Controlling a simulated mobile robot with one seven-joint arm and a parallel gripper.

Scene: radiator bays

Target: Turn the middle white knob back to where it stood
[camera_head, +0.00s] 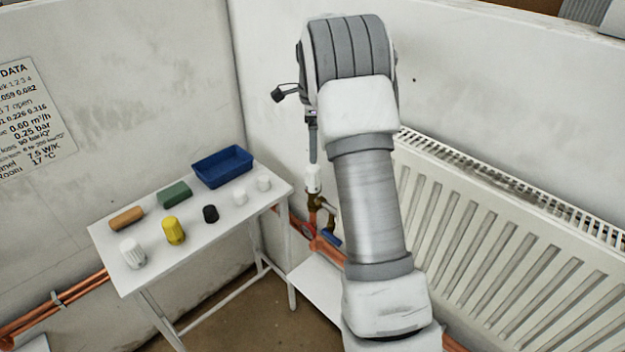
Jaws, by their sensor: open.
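A white knob (313,181) sits upright on a brass valve beside the left end of the radiator. My gripper (313,160) points down just above this knob, seen edge-on as a thin grey shape; its jaws are open. Whether the fingers are around the knob or only above it cannot be told. My arm hides what lies to the right of the valve. No mark on the knob's turn can be read. On the white table (110,237) stand a larger ribbed white knob (132,253) and two small white caps (240,197).
The table also holds a yellow knob (173,231), a black cap (210,214), orange and green blocks (174,194) and a blue tray (222,167). The radiator (500,240) fills the right. Copper pipes (60,306) run low along the wall. A data sheet (28,120) hangs left.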

